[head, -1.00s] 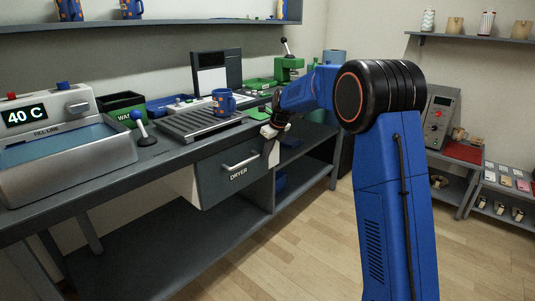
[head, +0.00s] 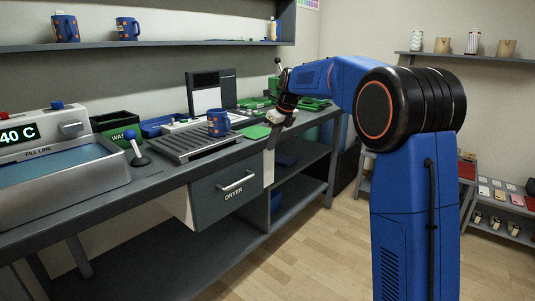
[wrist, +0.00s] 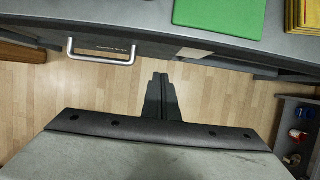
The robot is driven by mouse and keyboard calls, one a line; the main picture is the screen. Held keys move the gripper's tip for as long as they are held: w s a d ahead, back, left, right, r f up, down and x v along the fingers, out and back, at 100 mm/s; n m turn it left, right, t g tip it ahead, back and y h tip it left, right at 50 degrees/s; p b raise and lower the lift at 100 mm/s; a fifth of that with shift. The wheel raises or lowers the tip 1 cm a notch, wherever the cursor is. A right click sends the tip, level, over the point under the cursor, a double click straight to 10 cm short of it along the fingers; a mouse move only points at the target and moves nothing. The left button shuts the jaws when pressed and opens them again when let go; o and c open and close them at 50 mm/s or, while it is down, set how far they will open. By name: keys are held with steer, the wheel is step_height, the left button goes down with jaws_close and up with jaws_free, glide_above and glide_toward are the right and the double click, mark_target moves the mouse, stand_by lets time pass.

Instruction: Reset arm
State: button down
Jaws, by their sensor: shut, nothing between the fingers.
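My gripper (head: 270,138) is at the end of my blue arm, in front of the bench edge near the right end of the drawer marked DRYER (head: 226,187). In the wrist view my gripper (wrist: 161,77) has its dark fingers together, with nothing between them. They point down over the wooden floor, apart from the bench. The drawer front and its handle (wrist: 100,60) show at the upper left of the wrist view. The drawer looks closed.
A blue mug (head: 218,124) stands on the ribbed grey rack (head: 185,147) on the bench. A water bath (head: 60,168) and lever (head: 136,148) are to the left. A green mat (wrist: 222,16) lies near the bench edge. Floor in front is clear.

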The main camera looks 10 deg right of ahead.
steer(key=s+d+r+n+h, duration=0.1)
steer(key=s+d+n, duration=0.1)
steer(key=s+n, duration=0.8)
steer(key=s+d+r+n, duration=0.2)
steer(key=s+d+n, duration=0.1)
steer(key=s, duration=1.4)
steer(key=s+d+f+n, duration=0.1)
steer(key=s+f+n, duration=0.4)
steer(key=s, duration=0.4)
steer(key=s+d+f+n+t+h, duration=0.1)
steer(key=s+f+n, duration=0.4)
steer(key=s, duration=0.4)
steer(key=s+d+f+n, duration=0.1)
steer(key=s+f+n, duration=0.3)
steer(key=s, duration=0.5)
steer(key=shift+d+f+n+h, duration=0.15)
steer(key=shift+f+n+h, duration=0.25)
steer(key=shift+n, duration=0.3)
steer(key=shift+w, duration=0.1)
